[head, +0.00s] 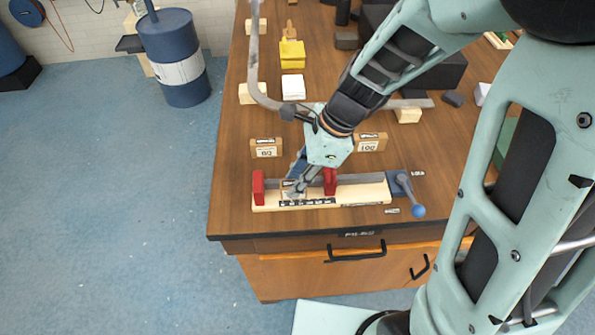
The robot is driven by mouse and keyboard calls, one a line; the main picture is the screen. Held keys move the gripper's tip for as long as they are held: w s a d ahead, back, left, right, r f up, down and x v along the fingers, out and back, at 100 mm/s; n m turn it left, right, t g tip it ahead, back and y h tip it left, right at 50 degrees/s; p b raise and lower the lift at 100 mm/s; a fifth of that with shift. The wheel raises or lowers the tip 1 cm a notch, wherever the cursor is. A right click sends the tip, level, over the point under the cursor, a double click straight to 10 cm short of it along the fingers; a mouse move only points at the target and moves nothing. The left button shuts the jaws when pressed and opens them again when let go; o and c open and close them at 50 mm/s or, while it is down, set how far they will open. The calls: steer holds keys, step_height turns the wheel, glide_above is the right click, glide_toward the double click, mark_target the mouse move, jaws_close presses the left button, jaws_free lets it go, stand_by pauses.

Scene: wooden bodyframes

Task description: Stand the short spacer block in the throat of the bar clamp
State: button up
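The bar clamp lies along the near edge of the bench, with a pale wooden base (365,190), a red jaw at its left (258,188) and a second red jaw (330,181) near its middle. A blue handle (410,195) is at its right end. My gripper (294,188) points down into the throat between the two red jaws. A small pale shape at its fingertips may be a spacer block, but the fingers cover most of it and I cannot tell whether they grip it. Behind the clamp stand a tan block marked 60 (266,148) and one marked 100 (370,142).
A long grey bar (410,103) lies across the bench on pale wooden blocks (252,94). A yellow object (292,54) and a white block (293,87) are farther back. A blue drum (175,60) stands on the floor at left. The bench's left strip is mostly clear.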

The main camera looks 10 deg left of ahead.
steer(key=shift+o, duration=1.1)
steer(key=shift+r, duration=0.25)
steer(key=p+v, duration=0.1)
steer(key=v, duration=1.1)
